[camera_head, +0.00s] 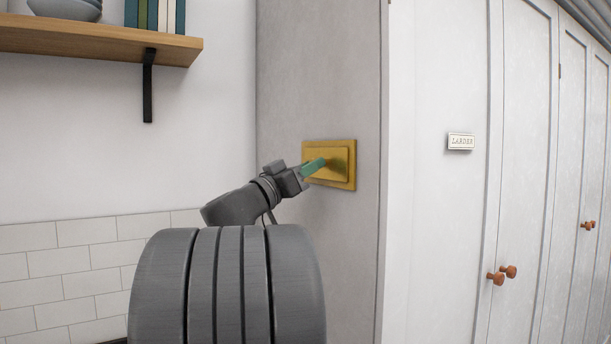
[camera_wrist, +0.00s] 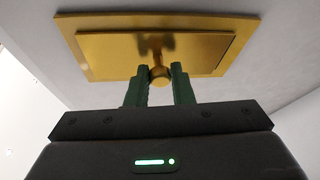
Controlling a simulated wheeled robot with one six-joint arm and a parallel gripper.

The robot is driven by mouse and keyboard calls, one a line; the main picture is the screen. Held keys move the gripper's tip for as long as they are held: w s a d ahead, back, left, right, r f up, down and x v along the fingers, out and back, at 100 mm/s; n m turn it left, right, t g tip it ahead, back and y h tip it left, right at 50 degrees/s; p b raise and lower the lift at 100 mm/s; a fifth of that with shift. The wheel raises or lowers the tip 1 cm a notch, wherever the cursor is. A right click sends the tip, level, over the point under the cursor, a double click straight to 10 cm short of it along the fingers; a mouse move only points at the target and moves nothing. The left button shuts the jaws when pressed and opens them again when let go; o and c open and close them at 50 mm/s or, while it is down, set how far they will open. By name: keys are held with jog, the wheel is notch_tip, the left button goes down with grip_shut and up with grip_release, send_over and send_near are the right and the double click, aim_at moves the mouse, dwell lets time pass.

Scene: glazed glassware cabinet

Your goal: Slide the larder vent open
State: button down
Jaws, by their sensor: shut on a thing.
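The larder vent (camera_head: 345,173) is a brass plate with a raised inner panel, set on the grey side wall of the cabinet. In the wrist view the vent (camera_wrist: 90,45) fills the top of the picture, with a small brass knob (camera_wrist: 160,76) standing out from its middle. My gripper (camera_head: 320,164) reaches the vent from the left. Its green fingers lie on either side of the knob in the wrist view (camera_wrist: 161,82) and are shut on it. In the head view the fingers hide most of the knob. I cannot tell how far the panel is slid.
A small "LARDER" sign (camera_head: 461,141) is on the pale cabinet front at the right, beside doors with round wooden knobs (camera_head: 502,274). A wooden shelf (camera_head: 100,39) with books and a bowl is at the upper left, above white tiles (camera_head: 60,265).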

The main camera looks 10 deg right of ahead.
jog(key=s+d+b, duration=0.1)
jog(key=s+b, duration=0.3)
jog(key=s+d+b, duration=0.2)
jog(key=s+b, duration=0.2)
jog(key=s+d+b, duration=0.2)
jog(key=s+b, duration=0.2)
jog(key=shift+s+f, duration=0.1)
jog(key=shift+f, duration=0.15)
jog(key=shift+s+d+r+b, duration=0.15)
jog(key=shift+s+d+b, duration=0.15)
jog(key=shift+s+b, duration=0.4)
jog(key=c, duration=1.3)
grip_release()
jog(key=shift+s, duration=0.15)
jog(key=shift+o, duration=0.2)
jog(key=b+v, duration=0.3)
jog(key=v, duration=1)
jog(key=shift+a, duration=0.3)
jog(key=shift+s, duration=0.1)
